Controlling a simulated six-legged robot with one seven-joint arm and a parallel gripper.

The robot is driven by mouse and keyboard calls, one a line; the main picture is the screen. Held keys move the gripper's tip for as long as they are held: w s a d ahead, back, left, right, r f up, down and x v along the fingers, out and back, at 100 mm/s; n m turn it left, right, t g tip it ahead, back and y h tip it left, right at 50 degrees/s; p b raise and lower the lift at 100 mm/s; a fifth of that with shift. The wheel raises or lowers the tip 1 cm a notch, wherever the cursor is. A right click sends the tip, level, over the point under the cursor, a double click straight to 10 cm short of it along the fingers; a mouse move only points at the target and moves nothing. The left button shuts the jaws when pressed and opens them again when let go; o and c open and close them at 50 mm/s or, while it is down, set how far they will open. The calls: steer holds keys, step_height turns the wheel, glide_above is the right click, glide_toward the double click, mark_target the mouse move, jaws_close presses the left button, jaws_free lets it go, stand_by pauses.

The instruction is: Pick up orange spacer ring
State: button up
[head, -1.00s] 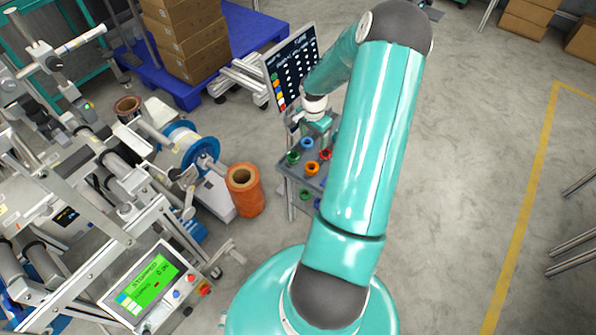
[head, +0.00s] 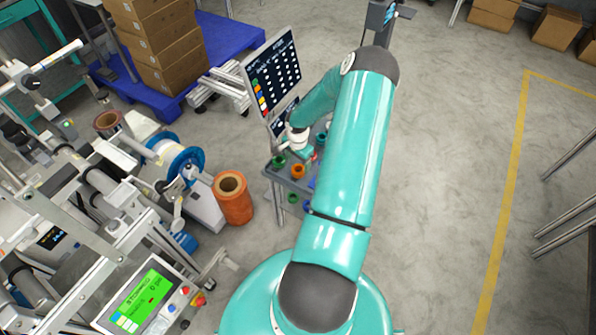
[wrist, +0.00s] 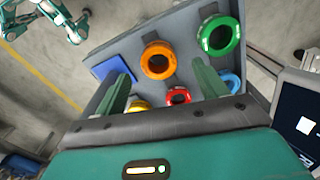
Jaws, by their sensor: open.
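The orange spacer ring (wrist: 158,60) lies on the grey tray (wrist: 190,24) in the wrist view, near the tray's middle. It also shows in the head view (head: 298,171), just below my gripper's end of the arm. My gripper (wrist: 162,85) is open, with its two green fingers spread wide. The ring appears between and beyond the fingertips, and no finger visibly touches it. Nothing is held. In the head view my gripper is partly hidden by the arm.
A green ring (wrist: 218,35) sits right of the orange one. A red ring (wrist: 178,96), a yellow ring (wrist: 138,106) and a blue ring (wrist: 229,82) are close to the fingers. A blue square (wrist: 113,70) lies left. A screen (head: 272,72) stands behind the tray.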

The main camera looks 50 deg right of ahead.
mark_target(298, 167)
steer(key=shift+s+f, duration=0.1)
steer(key=shift+f, duration=1.85)
steer(key=c, duration=1.1)
